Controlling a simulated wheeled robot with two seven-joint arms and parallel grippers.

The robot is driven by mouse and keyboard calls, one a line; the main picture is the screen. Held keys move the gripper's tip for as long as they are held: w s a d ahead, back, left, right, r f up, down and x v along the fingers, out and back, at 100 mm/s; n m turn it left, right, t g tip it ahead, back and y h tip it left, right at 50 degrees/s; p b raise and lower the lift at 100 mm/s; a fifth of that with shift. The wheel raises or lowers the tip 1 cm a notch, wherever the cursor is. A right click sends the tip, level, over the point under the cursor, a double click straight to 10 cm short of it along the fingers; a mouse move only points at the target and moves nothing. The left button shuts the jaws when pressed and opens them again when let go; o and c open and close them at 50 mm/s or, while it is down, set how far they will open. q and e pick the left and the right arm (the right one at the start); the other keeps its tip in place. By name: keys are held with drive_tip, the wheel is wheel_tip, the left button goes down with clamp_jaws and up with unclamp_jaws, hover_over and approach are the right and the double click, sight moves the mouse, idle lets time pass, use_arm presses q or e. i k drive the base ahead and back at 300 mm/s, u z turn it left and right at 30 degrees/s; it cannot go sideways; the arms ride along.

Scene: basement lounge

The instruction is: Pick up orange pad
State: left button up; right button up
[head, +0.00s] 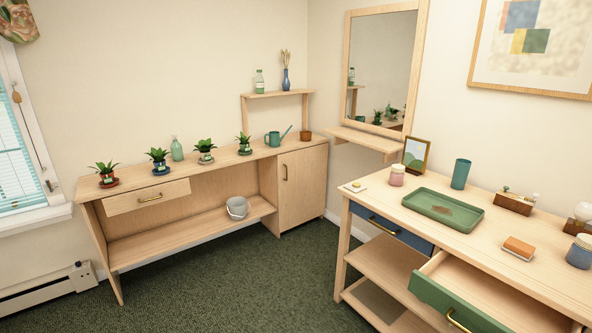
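The orange pad (518,246) lies flat on the top of the light wood table (375,205) at the right. It is a small block with an orange top and a pale lower edge. It sits behind the pulled-out green-fronted drawer (462,305) and to the right of the green tray (443,208), apart from both. Neither of my grippers is in view.
The drawer sticks out from the table's front. A small wooden box (514,203) stands behind the pad, and a blue-grey jar (579,252) stands to its right. A teal cup (460,174) and a pink jar (397,175) stand farther left. Carpet (230,285) is clear between the furniture.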

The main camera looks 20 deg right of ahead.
sight(524, 250)
drive_tip(key=z, duration=1.05)
drive_tip(key=i, duration=1.15)
drive_tip(key=z, duration=0.85)
